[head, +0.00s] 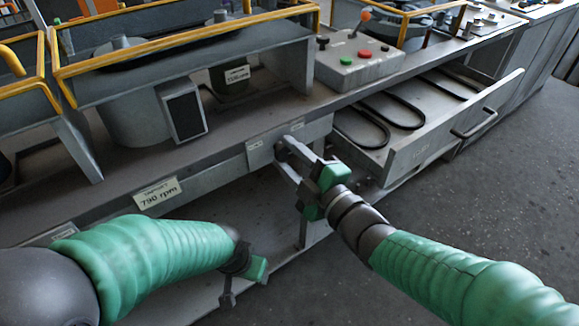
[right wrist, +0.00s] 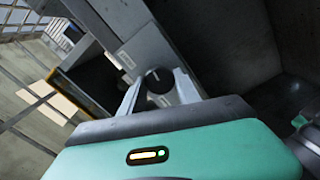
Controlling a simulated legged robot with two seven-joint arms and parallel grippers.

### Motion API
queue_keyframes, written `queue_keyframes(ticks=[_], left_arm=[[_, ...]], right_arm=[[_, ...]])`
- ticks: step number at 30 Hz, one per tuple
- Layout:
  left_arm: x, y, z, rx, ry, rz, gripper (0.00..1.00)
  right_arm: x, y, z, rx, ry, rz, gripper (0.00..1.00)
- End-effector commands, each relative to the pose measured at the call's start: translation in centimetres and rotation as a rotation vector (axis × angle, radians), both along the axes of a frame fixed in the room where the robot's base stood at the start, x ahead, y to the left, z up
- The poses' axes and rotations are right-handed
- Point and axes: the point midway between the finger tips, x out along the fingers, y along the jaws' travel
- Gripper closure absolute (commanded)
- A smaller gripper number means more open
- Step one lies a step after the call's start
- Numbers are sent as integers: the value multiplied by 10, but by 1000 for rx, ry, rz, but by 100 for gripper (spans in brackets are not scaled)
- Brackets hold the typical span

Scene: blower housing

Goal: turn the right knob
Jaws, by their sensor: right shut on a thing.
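The right knob (right wrist: 158,80) is small, round and dark. It sits on a grey plate (head: 262,152) on the front of the bench, between the fingers of my right gripper (head: 287,158). In the right wrist view the two light fingers of this gripper (right wrist: 158,88) reach to either side of the knob and are shut on it. In the head view the fingers mostly hide the knob. My left gripper (head: 243,284) hangs low in front of the bench, away from the knob; its finger gap is not clear.
A drawer (head: 425,145) with dark belts stands open right of my right gripper. A control box (head: 358,62) with buttons and an orange-tipped lever stands on the bench. A "790 rpm" label (head: 158,194) is on the bench front. Yellow rails (head: 185,35) line the machine. Open floor (head: 480,200) lies at right.

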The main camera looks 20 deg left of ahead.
Motion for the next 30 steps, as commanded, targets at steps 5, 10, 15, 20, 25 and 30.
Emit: queue_keyframes(ticks=[5,10,15,20,25,30], left_arm=[[0,0,-28,0,0,0,40],[0,0,-49,0,0,0,40],[0,0,-69,0,0,0,40],[0,0,-85,0,0,0,40],[0,0,-98,0,0,0,40],[0,0,-106,0,0,0,40]], right_arm=[[0,0,-6,-100,-133,-1,100],[0,0,-7,-199,-260,-1,100],[0,0,-7,-296,-383,-2,100],[0,0,-7,-378,-485,-1,100],[0,0,-6,-446,-569,-1,100],[0,0,-5,-492,-626,0,100]])
